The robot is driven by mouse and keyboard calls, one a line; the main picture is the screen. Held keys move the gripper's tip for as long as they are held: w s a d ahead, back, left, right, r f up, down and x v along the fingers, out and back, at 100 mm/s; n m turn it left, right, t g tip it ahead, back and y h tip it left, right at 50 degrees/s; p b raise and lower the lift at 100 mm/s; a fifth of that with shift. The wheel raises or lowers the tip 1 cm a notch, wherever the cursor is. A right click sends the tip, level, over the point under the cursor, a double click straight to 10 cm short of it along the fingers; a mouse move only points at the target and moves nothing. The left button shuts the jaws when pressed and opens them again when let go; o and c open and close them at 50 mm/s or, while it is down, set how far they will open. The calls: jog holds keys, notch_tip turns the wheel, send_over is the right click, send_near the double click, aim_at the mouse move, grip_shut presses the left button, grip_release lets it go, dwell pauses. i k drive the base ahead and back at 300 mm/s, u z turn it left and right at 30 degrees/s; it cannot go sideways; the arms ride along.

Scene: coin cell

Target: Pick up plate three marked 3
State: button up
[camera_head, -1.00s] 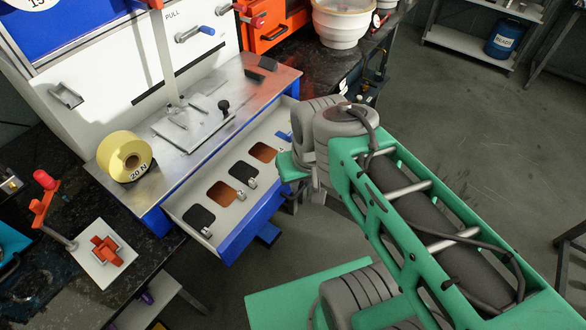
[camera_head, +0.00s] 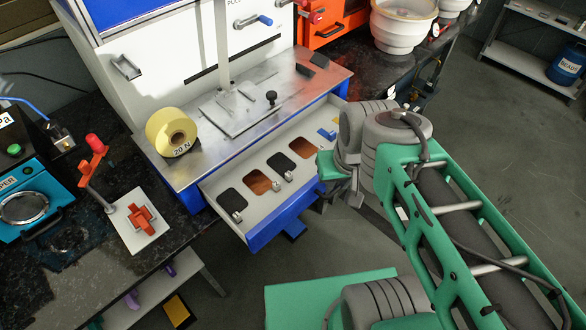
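An open drawer (camera_head: 252,220) with a blue front juts from the bench. Its light tray holds a row of dark and copper-coloured squares: a dark one (camera_head: 232,200) nearest left, then a copper one (camera_head: 258,182), a dark one (camera_head: 281,163) and a copper one (camera_head: 303,148). Small metal tabs stand by some of them. I cannot read a 3 on any, so I cannot tell which is plate three. My gripper (camera_head: 338,186) is at the drawer's right end, beside the row. My own wrist and arm hide part of it and the drawer's far right end.
A yellow roll marked 20 N (camera_head: 165,130) and a flat metal plate with a post (camera_head: 235,110) stand on the bench above the drawer. A red-handled stand (camera_head: 137,220) is at left. White bowls (camera_head: 402,25) stand at the upper right. Open floor lies right of the drawer.

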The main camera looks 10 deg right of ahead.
aim_at(281, 164)
jog(key=u, duration=4.5)
jog(key=k, duration=2.7)
jog(key=z, duration=0.25)
jog(key=i, duration=0.5)
jog(key=z, duration=0.1)
